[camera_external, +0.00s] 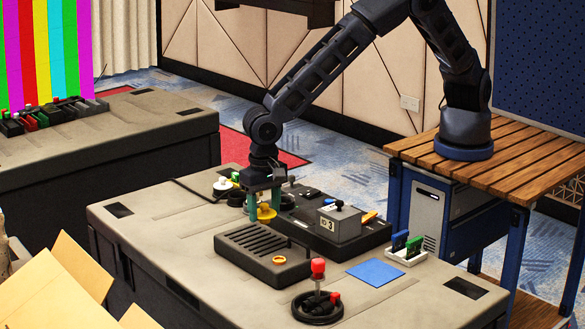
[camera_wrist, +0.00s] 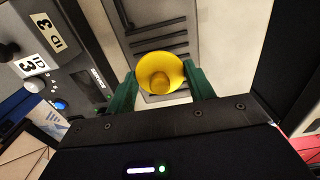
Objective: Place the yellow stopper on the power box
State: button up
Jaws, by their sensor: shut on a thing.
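The yellow stopper (camera_external: 266,212) is a round, funnel-like piece. My gripper (camera_external: 264,206) is shut on it, with one green finger on each side; in the wrist view the stopper (camera_wrist: 158,75) sits between the fingertips. A grey box marked ID 3 (camera_external: 340,224) stands on a black console to the right. A dark slotted box (camera_external: 262,252) lies in front, and its slots seem to show behind the stopper in the wrist view. No box is labelled power box, so I cannot tell which it is. The gap beneath the stopper is unclear.
An orange ring (camera_external: 279,260) lies on the slotted box. Small items crowd behind my gripper. The table's (camera_external: 150,222) left part is clear.

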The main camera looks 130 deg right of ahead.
jog(key=shift+f, duration=2.95)
jog(key=o, duration=0.9)
jog(key=shift+f, duration=0.1)
jog(key=shift+o, duration=0.2)
